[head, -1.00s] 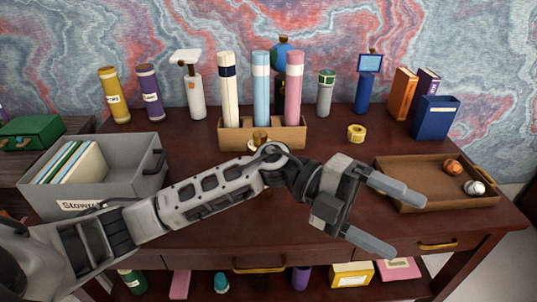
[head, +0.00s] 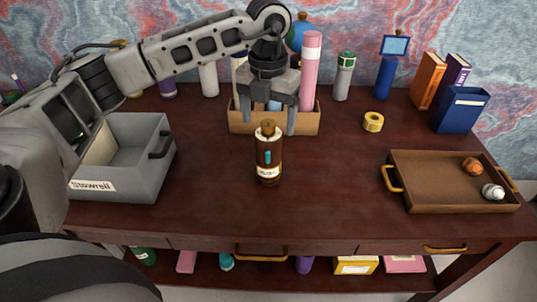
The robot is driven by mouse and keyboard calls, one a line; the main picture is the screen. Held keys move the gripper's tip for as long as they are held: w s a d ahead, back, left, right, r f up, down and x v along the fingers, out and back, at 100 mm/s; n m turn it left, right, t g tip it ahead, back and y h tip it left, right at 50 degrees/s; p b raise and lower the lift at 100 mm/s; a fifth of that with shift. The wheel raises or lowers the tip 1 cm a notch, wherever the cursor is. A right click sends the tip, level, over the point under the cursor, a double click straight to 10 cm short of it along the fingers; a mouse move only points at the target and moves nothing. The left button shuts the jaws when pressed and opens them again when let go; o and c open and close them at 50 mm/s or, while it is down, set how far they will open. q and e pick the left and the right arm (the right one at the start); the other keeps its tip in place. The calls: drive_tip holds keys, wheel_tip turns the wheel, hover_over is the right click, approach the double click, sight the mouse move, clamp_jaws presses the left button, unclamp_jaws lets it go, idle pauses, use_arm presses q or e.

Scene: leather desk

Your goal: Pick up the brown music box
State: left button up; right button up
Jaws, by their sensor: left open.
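The brown music box (head: 269,157) looks like a dark brown upright cylinder with a pale label and a teal mark. It stands on the desk near the middle in the head view, in front of the wooden holder. My left gripper (head: 268,125) points down above and behind it, its two fingers open and apart. The fingers seem to come down on either side of the box's top, but I cannot tell whether they touch it. My right gripper is not in view.
A wooden holder (head: 308,122) with tall rolls stands just behind. A yellow tape roll (head: 373,122) lies behind right. Desk between box and tray is clear.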

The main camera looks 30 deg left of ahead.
sight(267, 142)
use_arm(q)
wheel_tip(267, 142, down, 3)
drive_tip(key=shift+r, duration=0.1)
drive_tip(key=f, duration=0.1)
drive_tip(key=f+p, duration=0.1)
drive_tip(key=f, duration=0.2)
drive_tip(key=shift+w+a, duration=0.4)
drive_tip(key=shift+f, duration=0.65)
drive_tip(key=c, duration=1.3)
drive_tip(key=shift+r, duration=0.1)
drive_tip(key=c, duration=0.3)
